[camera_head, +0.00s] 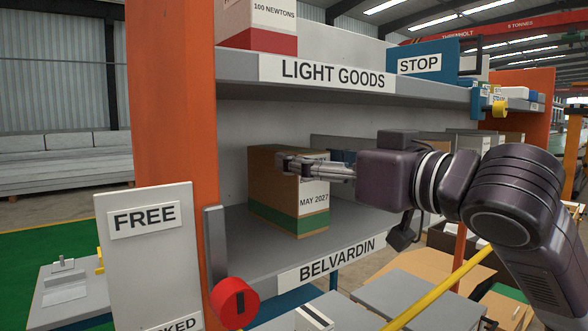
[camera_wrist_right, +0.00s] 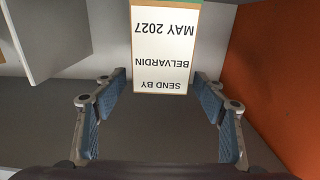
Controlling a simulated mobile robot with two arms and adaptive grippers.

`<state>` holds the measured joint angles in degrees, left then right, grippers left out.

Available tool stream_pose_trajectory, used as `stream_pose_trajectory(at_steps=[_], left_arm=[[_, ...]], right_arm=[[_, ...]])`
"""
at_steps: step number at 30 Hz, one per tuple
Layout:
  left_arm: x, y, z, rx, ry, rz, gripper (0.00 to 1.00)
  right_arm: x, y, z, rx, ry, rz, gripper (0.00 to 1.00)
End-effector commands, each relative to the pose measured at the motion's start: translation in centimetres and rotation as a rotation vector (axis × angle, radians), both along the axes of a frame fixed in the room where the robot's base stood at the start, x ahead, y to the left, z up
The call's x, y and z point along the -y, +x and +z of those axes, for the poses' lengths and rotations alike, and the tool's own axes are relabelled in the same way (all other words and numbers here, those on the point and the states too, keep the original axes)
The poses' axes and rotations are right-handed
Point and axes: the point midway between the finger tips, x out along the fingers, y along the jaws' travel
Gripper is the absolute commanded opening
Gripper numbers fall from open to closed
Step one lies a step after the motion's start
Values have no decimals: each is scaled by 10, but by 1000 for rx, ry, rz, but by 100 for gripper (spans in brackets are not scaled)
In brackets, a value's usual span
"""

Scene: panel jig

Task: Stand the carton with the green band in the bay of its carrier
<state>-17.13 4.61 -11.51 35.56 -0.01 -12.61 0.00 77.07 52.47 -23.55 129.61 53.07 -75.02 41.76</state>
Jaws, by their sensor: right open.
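The carton with the green band (camera_head: 275,185) is brown with a white label reading MAY 2027. It stands upright on the grey shelf marked BELVARDIN (camera_head: 270,245), its green band at the bottom. My right gripper (camera_head: 285,163) is at the upper part of the carton in the head view, partly covering it. In the right wrist view, upside down, the carton's label (camera_wrist_right: 165,55) reads SEND BY BELVARDIN, between the lines of the two spread fingers (camera_wrist_right: 160,92). The fingers look clear of it. My left gripper is out of view. I cannot tell which part is the carrier's bay.
An orange upright (camera_head: 172,120) borders the shelf at left. A FREE panel (camera_head: 145,265) and red knob (camera_head: 235,302) stand in front. The LIGHT GOODS shelf (camera_head: 235,66) is above. Dark boxes (camera_head: 343,156) stand behind the gripper. A yellow bar (camera_head: 440,288) crosses low at right.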

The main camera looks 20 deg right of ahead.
Motion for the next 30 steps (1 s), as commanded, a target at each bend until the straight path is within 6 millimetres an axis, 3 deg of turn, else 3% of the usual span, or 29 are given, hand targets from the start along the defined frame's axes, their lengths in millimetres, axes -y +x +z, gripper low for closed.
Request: stream_pose_trajectory(at_steps=[3, 9, 30], left_arm=[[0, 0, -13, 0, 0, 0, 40], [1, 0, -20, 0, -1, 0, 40], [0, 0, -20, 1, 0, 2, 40]], right_arm=[[9, -23, -3, 5, -1, -2, 65], [17, -45, -1, 2, 0, -2, 65], [18, -49, 0, 0, 0, 0, 65]])
